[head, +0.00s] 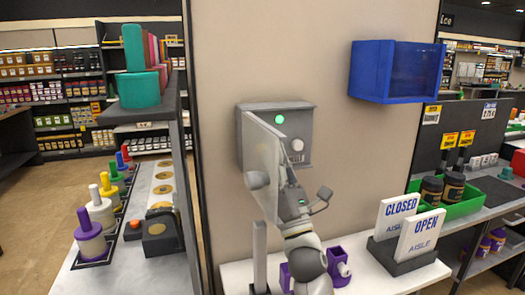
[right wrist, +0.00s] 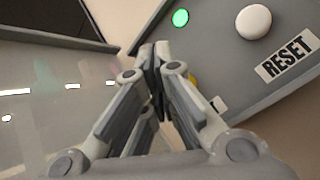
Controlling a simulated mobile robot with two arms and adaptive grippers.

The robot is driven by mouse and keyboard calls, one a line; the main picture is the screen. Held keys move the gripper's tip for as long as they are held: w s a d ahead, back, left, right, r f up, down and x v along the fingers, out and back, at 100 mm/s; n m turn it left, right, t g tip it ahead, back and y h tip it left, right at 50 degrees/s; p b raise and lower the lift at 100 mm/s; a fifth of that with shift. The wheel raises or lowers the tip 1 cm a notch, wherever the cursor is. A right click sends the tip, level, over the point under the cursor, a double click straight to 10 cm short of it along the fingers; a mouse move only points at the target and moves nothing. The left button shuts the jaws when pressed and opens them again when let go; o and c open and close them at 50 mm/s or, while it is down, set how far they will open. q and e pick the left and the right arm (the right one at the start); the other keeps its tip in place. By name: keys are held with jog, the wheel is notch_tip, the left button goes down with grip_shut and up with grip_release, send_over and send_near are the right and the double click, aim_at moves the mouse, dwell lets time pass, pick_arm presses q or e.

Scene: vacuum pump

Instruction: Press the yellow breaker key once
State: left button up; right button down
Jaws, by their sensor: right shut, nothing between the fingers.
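A grey breaker box (head: 305,110) is fixed to the beige wall, with its grey door (head: 258,135) swung open. A green light (head: 279,119) and a white round button (head: 297,145) show on its face. In the right wrist view the white button (right wrist: 253,22) sits by a RESET label (right wrist: 287,55). A small bit of the yellow key (right wrist: 193,79) shows behind my finger; most of it is hidden. My right gripper (right wrist: 153,50) is shut and empty, its tips in front of the box face, left of the key. I cannot tell whether they touch anything. My left gripper is out of view.
The open door stands left of my right gripper. A blue bin (head: 385,72) hangs on the wall at upper right. Below are a white counter (head: 400,282), purple parts (head: 338,270) and a CLOSED/OPEN sign stand (head: 408,262). A shelf unit (head: 180,125) stands left.

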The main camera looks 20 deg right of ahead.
jog(key=shift+w, duration=0.15)
dwell(0.4)
jog(key=shift+w+b, duration=0.3)
jog(key=shift+b, duration=0.05)
jog(key=shift+w+b, duration=0.35)
jog(key=shift+w, duration=0.1)
dwell(0.6)
jog(key=shift+s, duration=0.9)
jog(key=shift+p, duration=0.3)
jog(key=s+p, duration=0.1)
jog(key=s, duration=0.4)
